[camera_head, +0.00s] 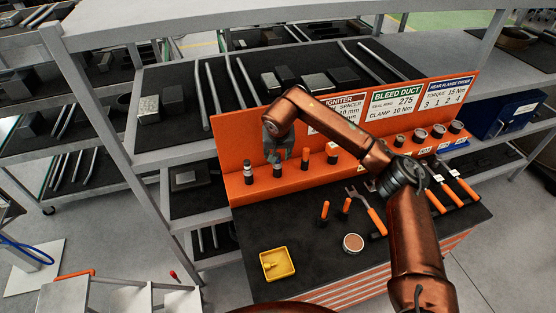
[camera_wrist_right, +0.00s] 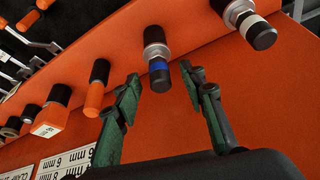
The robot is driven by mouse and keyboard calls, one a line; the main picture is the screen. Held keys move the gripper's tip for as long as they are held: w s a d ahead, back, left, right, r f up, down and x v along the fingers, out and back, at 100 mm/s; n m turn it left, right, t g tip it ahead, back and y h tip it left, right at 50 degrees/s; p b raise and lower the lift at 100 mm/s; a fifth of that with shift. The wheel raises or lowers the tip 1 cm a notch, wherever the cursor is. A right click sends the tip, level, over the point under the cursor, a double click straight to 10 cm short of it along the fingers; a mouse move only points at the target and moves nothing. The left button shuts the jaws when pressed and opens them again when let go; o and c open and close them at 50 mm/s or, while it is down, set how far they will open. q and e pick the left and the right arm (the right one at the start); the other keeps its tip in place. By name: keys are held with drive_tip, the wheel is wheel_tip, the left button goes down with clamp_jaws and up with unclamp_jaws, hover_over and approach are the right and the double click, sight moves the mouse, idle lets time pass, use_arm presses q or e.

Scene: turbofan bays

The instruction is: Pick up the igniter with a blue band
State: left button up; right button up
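The igniter with a blue band (camera_wrist_right: 158,68) stands out of the orange stepped rack, with a metal collar and a black end. It also shows in the head view (camera_head: 277,170), partly covered by my gripper. My right gripper (camera_head: 277,152) is above it. In the right wrist view my right gripper (camera_wrist_right: 160,76) is open, its two green fingers to either side of the igniter's black end. My left gripper is not in view.
A yellow tray (camera_head: 291,262), a round tin (camera_head: 352,243) and orange-handled tools (camera_head: 370,215) lie on the dark bench top. The rack's sign panel (camera_head: 398,98) rises behind.

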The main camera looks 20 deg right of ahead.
drive_tip(key=shift+w+f, duration=0.1)
drive_tip(key=shift+f, duration=0.05)
drive_tip(key=shift+c, duration=0.6)
clamp_jaws()
